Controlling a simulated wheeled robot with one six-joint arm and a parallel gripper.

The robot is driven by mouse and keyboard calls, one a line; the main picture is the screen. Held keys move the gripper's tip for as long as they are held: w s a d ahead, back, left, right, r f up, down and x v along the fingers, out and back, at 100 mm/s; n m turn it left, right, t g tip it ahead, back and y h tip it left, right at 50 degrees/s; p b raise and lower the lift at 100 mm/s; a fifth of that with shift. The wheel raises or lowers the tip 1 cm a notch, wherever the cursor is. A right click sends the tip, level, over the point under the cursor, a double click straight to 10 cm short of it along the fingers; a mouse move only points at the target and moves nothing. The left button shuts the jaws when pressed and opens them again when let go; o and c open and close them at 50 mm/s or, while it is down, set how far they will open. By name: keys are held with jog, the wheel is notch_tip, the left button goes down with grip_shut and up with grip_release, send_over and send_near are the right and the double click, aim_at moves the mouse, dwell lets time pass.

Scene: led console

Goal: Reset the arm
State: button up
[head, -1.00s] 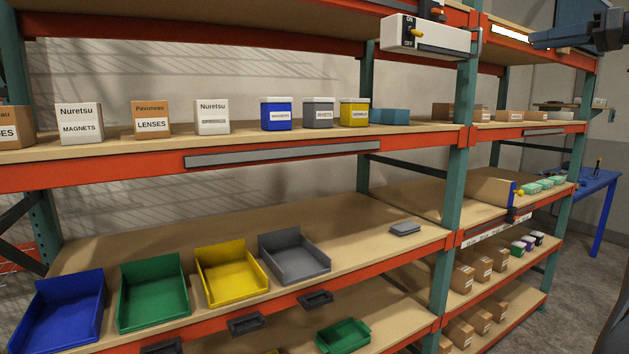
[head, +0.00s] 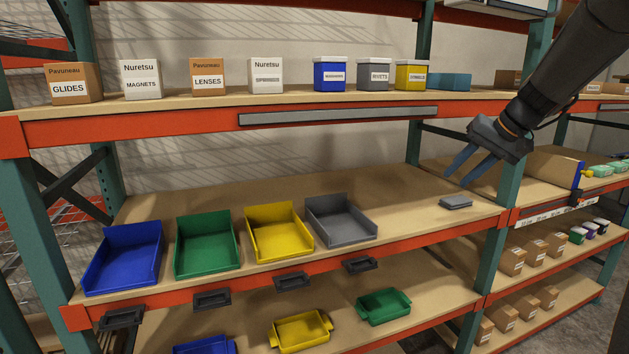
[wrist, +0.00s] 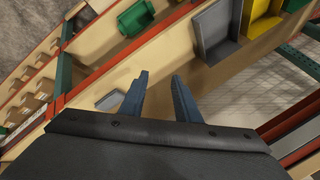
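My gripper (head: 469,168) is at the right of the head view, in front of the shelving and above the right end of the middle shelf. Its two blue fingers are spread apart with nothing between them. In the wrist view the gripper (wrist: 160,82) also shows open and empty. A small flat grey object (head: 456,202) lies on the shelf just below the fingertips in the picture, and it also shows beside the left finger in the wrist view (wrist: 111,100). The gripper appears apart from it.
Blue (head: 124,257), green (head: 207,244), yellow (head: 279,232) and grey (head: 341,220) open bins stand on the middle shelf (head: 200,192). Labelled boxes, such as GLIDES (head: 73,84), line the upper shelf. A green upright post (head: 501,213) stands close to my gripper.

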jog(key=s+a+f+n+g+h, duration=0.1)
jog(key=s+a+f, duration=0.5)
jog(key=s, duration=0.4)
jog(key=s+a+f+n+g+h, duration=0.1)
jog(key=s+a+f+g, duration=0.1)
jog(key=s+a+f, duration=0.3)
jog(key=s+a+f+n+g+h, duration=0.1)
jog(key=s+a+f+h, duration=0.1)
jog(key=s+a+f, duration=0.4)
jog(key=s+f+b, duration=0.1)
jog(key=s+f, duration=0.4)
jog(key=s, duration=0.4)
jog(key=shift+a+n, duration=0.35)
jog(key=shift+n, duration=0.05)
